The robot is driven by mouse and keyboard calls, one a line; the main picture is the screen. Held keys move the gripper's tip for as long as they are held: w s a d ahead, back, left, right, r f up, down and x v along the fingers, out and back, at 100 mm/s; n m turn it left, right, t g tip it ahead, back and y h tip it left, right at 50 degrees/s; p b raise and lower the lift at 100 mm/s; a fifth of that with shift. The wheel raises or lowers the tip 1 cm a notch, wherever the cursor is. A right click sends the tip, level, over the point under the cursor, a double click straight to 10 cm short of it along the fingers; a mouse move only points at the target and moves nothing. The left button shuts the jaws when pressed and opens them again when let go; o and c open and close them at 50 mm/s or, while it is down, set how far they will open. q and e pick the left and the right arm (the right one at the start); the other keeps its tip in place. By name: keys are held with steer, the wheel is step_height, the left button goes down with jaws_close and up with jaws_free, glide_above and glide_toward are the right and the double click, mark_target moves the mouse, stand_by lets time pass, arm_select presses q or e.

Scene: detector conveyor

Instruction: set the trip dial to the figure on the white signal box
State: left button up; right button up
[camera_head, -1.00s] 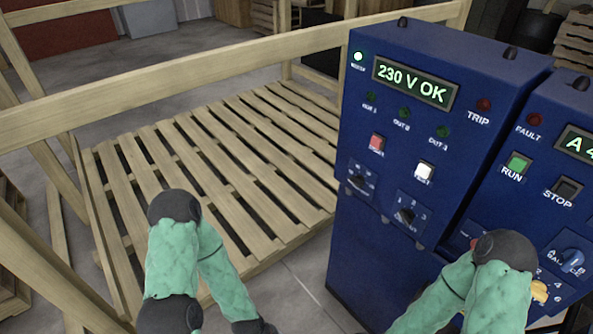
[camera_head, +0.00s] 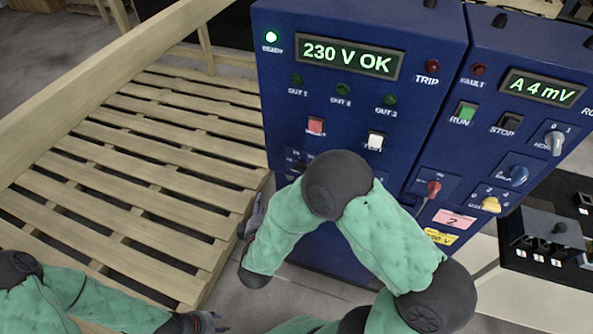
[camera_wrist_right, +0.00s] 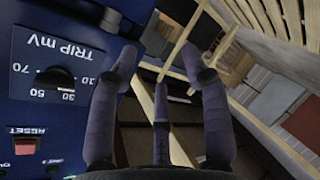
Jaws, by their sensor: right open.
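The trip dial (camera_wrist_right: 55,80) is a dark knob on the blue cabinet, at the left of the right wrist view. Its lettering, "TRIP mV" with 30, 50 and 70, appears upside down; its pointer setting is unclear. In the head view the dial (camera_head: 297,163) is small and dark, below the red button. My right gripper (camera_wrist_right: 160,62) is open and empty, with its fingers beside the dial and apart from it. In the head view it (camera_head: 254,218) is left of the cabinet, partly behind my arm. My left gripper (camera_head: 208,322) is low at the bottom edge, its fingers unclear. I cannot make out a white signal box.
The blue cabinet's display (camera_head: 347,58) reads "230 V OK". A red button (camera_head: 315,126) and white button (camera_head: 375,140) sit below. A second blue panel (camera_head: 478,145) with several knobs stands right. A wooden pallet (camera_head: 130,170) and rail (camera_head: 100,85) lie left.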

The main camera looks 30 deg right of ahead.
steer(key=s+d+r+n+h+p, duration=0.1)
steer(key=s+d+r+n+h, duration=0.1)
steer(key=s+r+h, duration=0.6)
steer(key=w+d+r+y+b, duration=0.1)
steer(key=w+d+b, duration=0.2)
steer(key=w+d, duration=0.4)
steer(key=shift+w+d+g+b, duration=0.3)
steer(key=shift+d, duration=0.5)
steer(key=shift+r, duration=0.1)
jaws_close()
